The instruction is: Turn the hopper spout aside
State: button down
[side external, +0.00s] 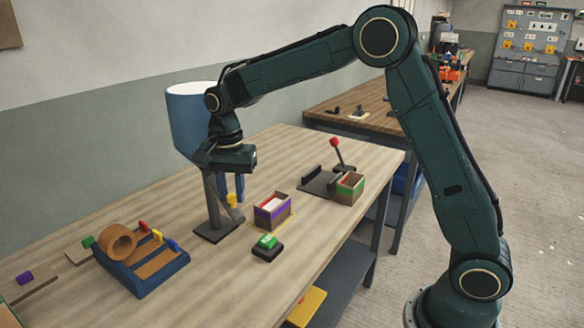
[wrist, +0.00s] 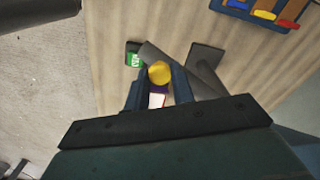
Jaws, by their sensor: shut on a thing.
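The blue hopper (side external: 188,118) stands on a dark post (side external: 211,200) with a flat base (side external: 219,226), which also shows in the wrist view (wrist: 207,58). Its grey spout (side external: 236,213) slants down below my gripper, and shows as a grey bar in the wrist view (wrist: 152,53). A yellow knob (side external: 232,202) is at the spout. My gripper (side external: 231,194) points down beside the post and is shut on the yellow knob, which sits between the fingertips in the wrist view (wrist: 160,73). My wrist and fingers hide part of the hopper's lower end and the post.
A green button (side external: 267,243) is in front. A blue tray (side external: 150,265) with a brown roll is at the left. A red-knobbed lever (side external: 335,146) and green-banded box (side external: 348,187) are further right.

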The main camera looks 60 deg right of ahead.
jog(key=shift+a, duration=0.15)
jog(key=c, duration=1.2)
grip_release()
jog(key=shift+o, duration=0.2)
jog(key=shift+r, duration=0.1)
notch_tip(320, 180, up, 14)
